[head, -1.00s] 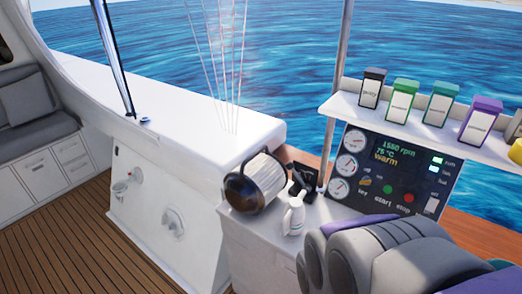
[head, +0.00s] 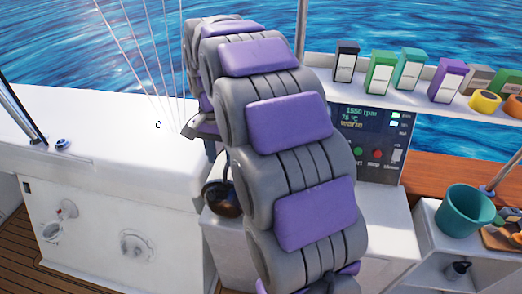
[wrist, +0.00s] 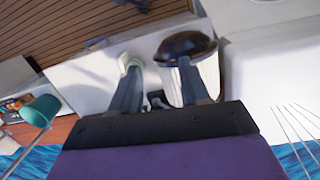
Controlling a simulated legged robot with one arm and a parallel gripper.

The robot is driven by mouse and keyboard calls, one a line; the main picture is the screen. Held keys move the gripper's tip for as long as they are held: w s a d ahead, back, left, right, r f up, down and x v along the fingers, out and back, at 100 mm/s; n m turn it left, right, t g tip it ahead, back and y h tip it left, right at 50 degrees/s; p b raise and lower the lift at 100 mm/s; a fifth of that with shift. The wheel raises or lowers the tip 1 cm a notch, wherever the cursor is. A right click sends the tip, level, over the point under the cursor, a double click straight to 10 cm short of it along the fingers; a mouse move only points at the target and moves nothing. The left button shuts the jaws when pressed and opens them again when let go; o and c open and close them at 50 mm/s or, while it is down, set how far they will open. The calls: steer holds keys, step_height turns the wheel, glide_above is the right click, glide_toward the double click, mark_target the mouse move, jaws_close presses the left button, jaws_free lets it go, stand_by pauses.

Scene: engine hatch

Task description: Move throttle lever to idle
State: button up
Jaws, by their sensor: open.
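The throttle lever appears to be the small black fitting (wrist: 157,99) on the white console top. It shows between my gripper's (wrist: 158,78) two fingers in the wrist view, mostly hidden behind the palm. My gripper is open and points down over the console, holding nothing; I cannot tell whether it touches the fitting. In the head view my arm rises across the middle and hides the lever. The engine panel (head: 372,135) reads 1550 rpm, 75 °C, warm, and is partly covered by my arm.
A dark-rimmed round object (wrist: 187,44) stands close to the right finger. A small white bottle (wrist: 128,62) is by the left finger. A teal bucket (head: 465,210) stands at the right. Coloured boxes (head: 381,73) line the shelf above the panel.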

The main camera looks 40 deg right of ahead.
steer(key=w+d+f+m+p, duration=0.25)
steer(key=w+d+m, duration=0.55)
steer(key=w+d, duration=0.45)
steer(key=w+d+f+m+p, duration=0.1)
steer(key=w+d+f+m, duration=0.15)
steer(key=d, duration=0.45)
steer(key=w+d+f+m+p, duration=0.1)
steer(key=d+f+m+p, duration=0.1)
steer(key=d+f+m, duration=0.3)
steer(key=shift+n+t, duration=0.25)
steer(key=shift+t, duration=0.05)
steer(key=f+b, duration=0.1)
steer(key=f, duration=0.4)
steer(key=f+b, duration=0.2)
steer(key=f, duration=0.3)
steer(key=s+f+b, duration=0.1)
steer(key=f+b, duration=0.1)
steer(key=f, duration=0.3)
steer(key=shift+d, duration=0.35)
steer(key=shift+d+f+b, duration=0.1)
steer(key=shift+f+b, duration=0.2)
steer(key=shift+f, duration=0.2)
steer(key=shift+c, duration=0.3)
